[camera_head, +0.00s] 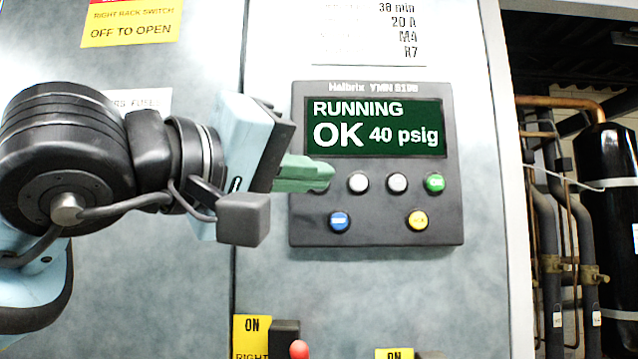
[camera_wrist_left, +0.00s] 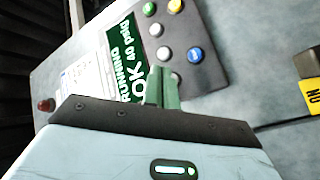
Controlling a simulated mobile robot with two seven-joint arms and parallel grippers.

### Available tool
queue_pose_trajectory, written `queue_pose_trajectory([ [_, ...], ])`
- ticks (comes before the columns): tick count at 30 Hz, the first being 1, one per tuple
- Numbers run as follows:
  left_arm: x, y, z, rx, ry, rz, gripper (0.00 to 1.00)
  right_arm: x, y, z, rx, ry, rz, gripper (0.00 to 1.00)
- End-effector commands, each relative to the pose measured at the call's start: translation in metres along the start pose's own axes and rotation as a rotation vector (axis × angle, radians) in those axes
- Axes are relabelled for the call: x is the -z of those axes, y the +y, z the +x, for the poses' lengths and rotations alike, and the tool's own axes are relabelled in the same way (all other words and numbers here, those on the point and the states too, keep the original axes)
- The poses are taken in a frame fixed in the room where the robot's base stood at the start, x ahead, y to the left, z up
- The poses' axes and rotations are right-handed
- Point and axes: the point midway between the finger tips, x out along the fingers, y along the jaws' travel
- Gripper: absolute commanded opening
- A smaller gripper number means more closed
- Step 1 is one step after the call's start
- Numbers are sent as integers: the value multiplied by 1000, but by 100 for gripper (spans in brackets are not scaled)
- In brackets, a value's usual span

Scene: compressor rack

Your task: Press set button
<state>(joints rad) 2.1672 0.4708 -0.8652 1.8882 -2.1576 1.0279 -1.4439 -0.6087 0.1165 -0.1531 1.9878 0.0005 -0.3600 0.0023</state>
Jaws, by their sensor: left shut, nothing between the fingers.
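The dark control panel (camera_head: 375,238) on the cabinet has a green screen (camera_head: 400,150) reading "RUNNING OK 40 psig". Below the screen are two grey buttons (camera_head: 358,183) (camera_head: 397,183), a green button (camera_head: 434,183), a blue button (camera_head: 339,221) and a yellow button (camera_head: 417,220). Their labels are too small to read, so I cannot tell which is set. My left gripper (camera_head: 322,174) is shut and empty, its green fingers covering most of the row's leftmost button. In the left wrist view the fingertips (camera_wrist_left: 163,78) are beside that grey button (camera_wrist_left: 176,78); contact is unclear. My right gripper is out of view.
Pipes (camera_head: 550,215) and a black tank (camera_head: 608,200) stand right of the cabinet. The cabinet face around the panel is mostly flat.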

Motion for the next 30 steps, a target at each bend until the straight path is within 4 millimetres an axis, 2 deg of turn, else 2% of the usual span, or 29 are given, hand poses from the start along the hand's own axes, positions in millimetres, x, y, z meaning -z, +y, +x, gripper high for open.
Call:
queue_pose_trajectory([
  [7, 6, -5, 8, 0, 0, 0, 0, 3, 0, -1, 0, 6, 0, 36],
  [30, 6, -6, 8, 0, 1, 1, 0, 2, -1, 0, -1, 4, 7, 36],
])
